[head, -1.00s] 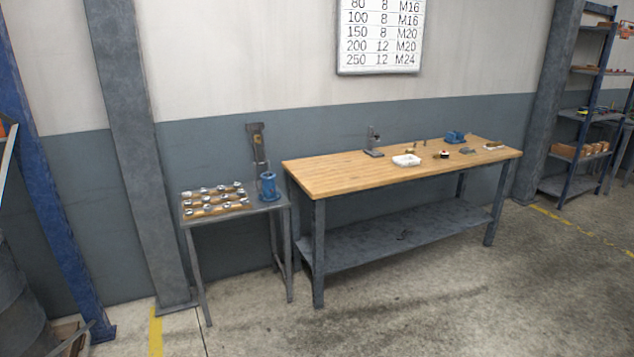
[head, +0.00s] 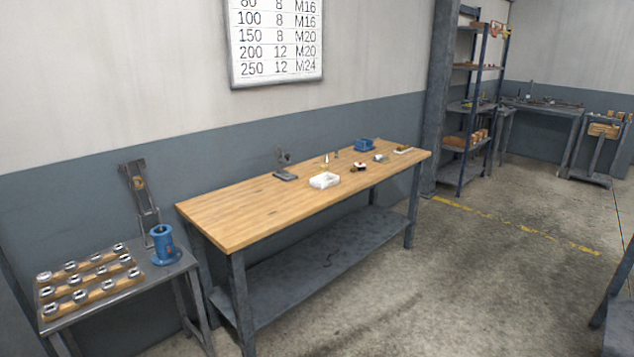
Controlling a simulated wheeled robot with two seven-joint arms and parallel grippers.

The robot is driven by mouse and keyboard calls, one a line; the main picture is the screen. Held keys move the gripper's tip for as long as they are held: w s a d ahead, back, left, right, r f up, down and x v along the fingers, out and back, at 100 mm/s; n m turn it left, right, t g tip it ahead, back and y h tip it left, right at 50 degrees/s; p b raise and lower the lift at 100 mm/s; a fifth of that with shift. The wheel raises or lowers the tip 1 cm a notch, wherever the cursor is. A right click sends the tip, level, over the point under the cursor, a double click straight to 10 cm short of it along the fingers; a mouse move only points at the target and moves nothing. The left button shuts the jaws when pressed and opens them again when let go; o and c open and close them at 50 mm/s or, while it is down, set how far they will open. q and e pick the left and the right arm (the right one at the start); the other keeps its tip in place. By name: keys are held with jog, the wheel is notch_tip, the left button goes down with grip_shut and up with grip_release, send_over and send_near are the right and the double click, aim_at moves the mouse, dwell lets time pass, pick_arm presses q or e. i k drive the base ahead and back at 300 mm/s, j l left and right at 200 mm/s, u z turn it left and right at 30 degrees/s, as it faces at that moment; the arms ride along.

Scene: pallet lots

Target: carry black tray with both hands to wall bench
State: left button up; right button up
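A long bench with a wooden top (head: 235,215) and grey legs stands against the wall in the middle of the head view. It is the only large bench along this wall, so I take it as the wall bench. Its left and front part is bare. No black tray is visible in the head view. Neither of my grippers is in view, so I cannot see what they hold.
On the bench are a white container (head: 324,180), a blue item (head: 364,145) and small tools. A small metal table (head: 120,294) to its left holds a blue flanged part (head: 163,245) and wooden racks (head: 88,296). Shelving (head: 466,150) stands beyond.

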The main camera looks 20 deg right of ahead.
aim_at(248, 211)
jog(key=i+z, duration=0.15)
jog(key=z, duration=0.3)
jog(key=i+z, duration=0.2)
jog(key=z, duration=0.25)
jog(key=i+z, duration=0.15)
jog(key=z, duration=0.3)
jog(key=i+j+z, duration=0.15)
jog(key=z, duration=0.35)
jog(key=i+j+z, duration=0.1)
jog(key=z, duration=0.35)
jog(key=j, duration=0.05)
